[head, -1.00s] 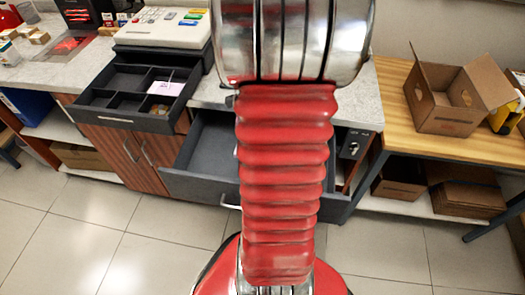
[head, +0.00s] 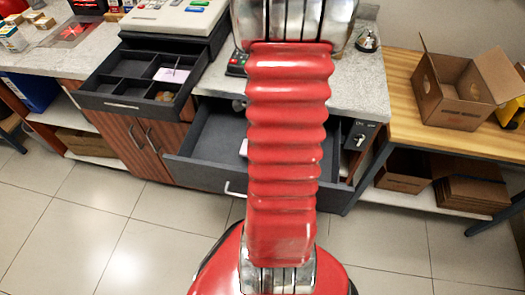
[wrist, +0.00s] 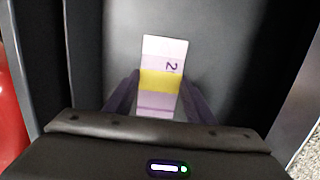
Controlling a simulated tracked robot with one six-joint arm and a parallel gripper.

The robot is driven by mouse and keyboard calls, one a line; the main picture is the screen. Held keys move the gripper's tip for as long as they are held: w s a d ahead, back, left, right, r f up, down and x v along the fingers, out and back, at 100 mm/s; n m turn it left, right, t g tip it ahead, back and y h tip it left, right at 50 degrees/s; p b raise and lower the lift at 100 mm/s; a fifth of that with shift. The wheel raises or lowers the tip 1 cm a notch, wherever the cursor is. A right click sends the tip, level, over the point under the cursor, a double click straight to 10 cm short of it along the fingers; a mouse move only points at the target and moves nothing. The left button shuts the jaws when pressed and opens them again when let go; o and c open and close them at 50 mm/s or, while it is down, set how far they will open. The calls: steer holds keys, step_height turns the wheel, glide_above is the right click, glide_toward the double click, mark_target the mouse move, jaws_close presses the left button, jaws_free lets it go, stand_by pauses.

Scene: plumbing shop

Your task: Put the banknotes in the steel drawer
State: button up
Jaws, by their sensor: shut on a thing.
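The banknotes (wrist: 163,52) are a pale bundle with a purple "2" and a yellow band, seen in the wrist view. My gripper (wrist: 160,92) is shut on them, its purple fingers on either side. The bundle is over the dark grey floor of the large open drawer (wrist: 228,55), between its side walls. I cannot tell whether it touches the floor. In the head view this drawer (head: 205,150) is pulled out below the counter; my red arm covers its middle and hides my gripper. A small white patch (head: 243,147) shows at the arm's left edge; I cannot tell what it is.
A compartmented cash drawer (head: 125,103) is open at the left, holding a pink note (head: 171,75) and coins. A register (head: 175,18) stands above it. A lock panel with a key (head: 360,138) is right of the large drawer. An open cardboard box (head: 455,95) stands on the wooden table.

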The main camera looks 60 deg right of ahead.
steer(key=shift+f, duration=2.1)
steer(key=o, duration=1)
steer(key=shift+o, duration=0.2)
steer(key=shift+s+d+r, duration=0.1)
steer(key=shift+s+r, duration=0.1)
steer(key=shift+r, duration=1.8)
steer(key=shift+s+d+r, duration=0.1)
steer(key=shift+s+r, duration=0.15)
steer(key=shift+r, duration=1.75)
steer(key=shift+s+d+r, duration=0.1)
steer(key=shift+s+r, duration=0.1)
steer(key=shift+r, duration=1.8)
